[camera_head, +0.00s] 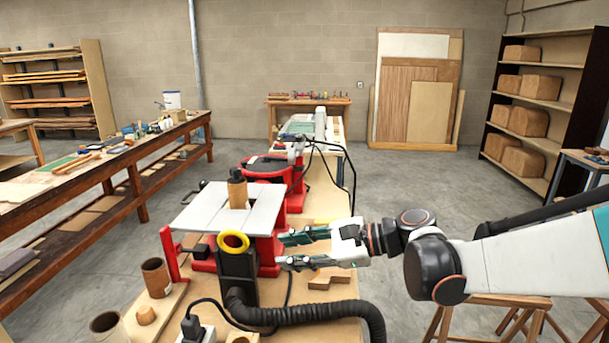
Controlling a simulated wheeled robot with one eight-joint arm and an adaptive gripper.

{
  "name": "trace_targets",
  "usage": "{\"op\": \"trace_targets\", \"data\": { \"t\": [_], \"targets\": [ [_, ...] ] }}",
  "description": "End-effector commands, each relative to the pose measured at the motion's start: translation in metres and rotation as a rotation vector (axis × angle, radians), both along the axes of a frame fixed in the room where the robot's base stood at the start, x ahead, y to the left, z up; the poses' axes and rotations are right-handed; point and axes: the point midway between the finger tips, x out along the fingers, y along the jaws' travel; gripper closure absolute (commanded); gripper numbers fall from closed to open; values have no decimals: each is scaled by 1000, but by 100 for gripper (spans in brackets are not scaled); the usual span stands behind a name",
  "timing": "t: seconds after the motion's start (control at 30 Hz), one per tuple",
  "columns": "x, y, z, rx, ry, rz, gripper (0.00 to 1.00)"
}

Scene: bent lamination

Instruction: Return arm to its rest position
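My arm (540,255) reaches in from the right over the workbench, with its gripper pointing left. My gripper (283,250) is open, its two fingers apart, and I see nothing held between them. Its fingertips are close to the red stand of the machine with the white table (205,210); I cannot tell whether they touch.
A black hose (310,314) with a yellow-rimmed port (233,242) stands in front of the gripper. Brown cups (156,277) and a power strip (195,333) lie front left. A red machine (270,172) is behind. Sawhorses (490,308) stand below my arm. Open floor (430,190) lies behind the arm.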

Motion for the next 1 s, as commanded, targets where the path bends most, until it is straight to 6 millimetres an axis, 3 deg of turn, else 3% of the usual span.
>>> {"op": "trace_targets", "data": {
  "t": [0.27, 0.47, 0.8, 1.0],
  "targets": [
    [-53, -43, -24, -415, -314, 29, 68],
    [-92, -87, -43, -724, -532, 118, 68],
    [-157, -174, -72, -1246, -862, 402, 68],
    [-182, -212, -80, -1471, -983, 583, 68]
  ]
}}
